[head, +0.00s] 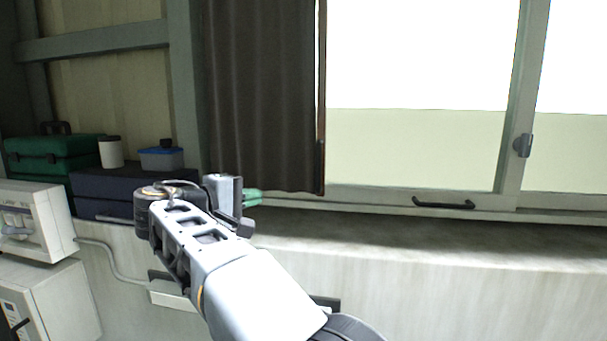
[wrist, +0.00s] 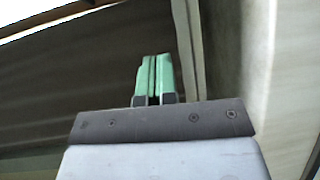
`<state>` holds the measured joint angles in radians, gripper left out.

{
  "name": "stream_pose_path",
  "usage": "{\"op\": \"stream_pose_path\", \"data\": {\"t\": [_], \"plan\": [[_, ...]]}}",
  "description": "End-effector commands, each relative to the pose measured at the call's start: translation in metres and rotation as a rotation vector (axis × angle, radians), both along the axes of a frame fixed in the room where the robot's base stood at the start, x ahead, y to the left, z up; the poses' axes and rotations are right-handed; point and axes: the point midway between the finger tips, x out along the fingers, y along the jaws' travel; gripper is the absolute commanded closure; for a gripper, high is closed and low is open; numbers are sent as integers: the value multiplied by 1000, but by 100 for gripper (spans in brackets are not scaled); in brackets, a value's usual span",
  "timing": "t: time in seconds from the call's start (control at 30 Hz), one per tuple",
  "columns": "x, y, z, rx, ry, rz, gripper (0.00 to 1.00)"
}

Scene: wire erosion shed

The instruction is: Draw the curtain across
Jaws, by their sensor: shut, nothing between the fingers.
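The dark brown curtain (head: 258,95) hangs in folds at the left side of the window. Its right edge is a straight vertical strip that shows beside the bright glass. The window (head: 415,150) is uncovered to the right of the curtain. My gripper (head: 254,197) has green fingertips and is just below the curtain's lower hem, left of its right edge. In the wrist view my gripper's green fingers (wrist: 155,75) are together, with a dark surface behind them that seems to be the curtain (wrist: 70,80). I cannot tell whether they touch it.
A sill (head: 450,240) runs below the window and is bare on the right. Window handles (head: 443,203) and a latch (head: 522,145) stick out.

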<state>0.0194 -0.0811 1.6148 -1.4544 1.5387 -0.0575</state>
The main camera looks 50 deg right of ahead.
Motion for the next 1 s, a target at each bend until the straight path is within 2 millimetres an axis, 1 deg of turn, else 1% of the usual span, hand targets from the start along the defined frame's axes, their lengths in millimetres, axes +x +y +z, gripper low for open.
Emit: {"op": "stream_pose_path", "data": {"t": [0.03,0.1,0.23,0.37,0.6,0.73,0.9,1.0], "plan": [[2,-1,10,-40,-5,-20,100],[2,-3,21,-80,-12,-39,100],[2,-13,30,-115,-16,-57,100],[1,-34,32,-117,-15,-59,100],[-1,-81,32,-115,-16,-57,100],[-2,-102,32,-114,-16,-56,100],[-18,-116,31,-114,-17,-54,100],[-24,-122,30,-114,-17,-52,100]]}}
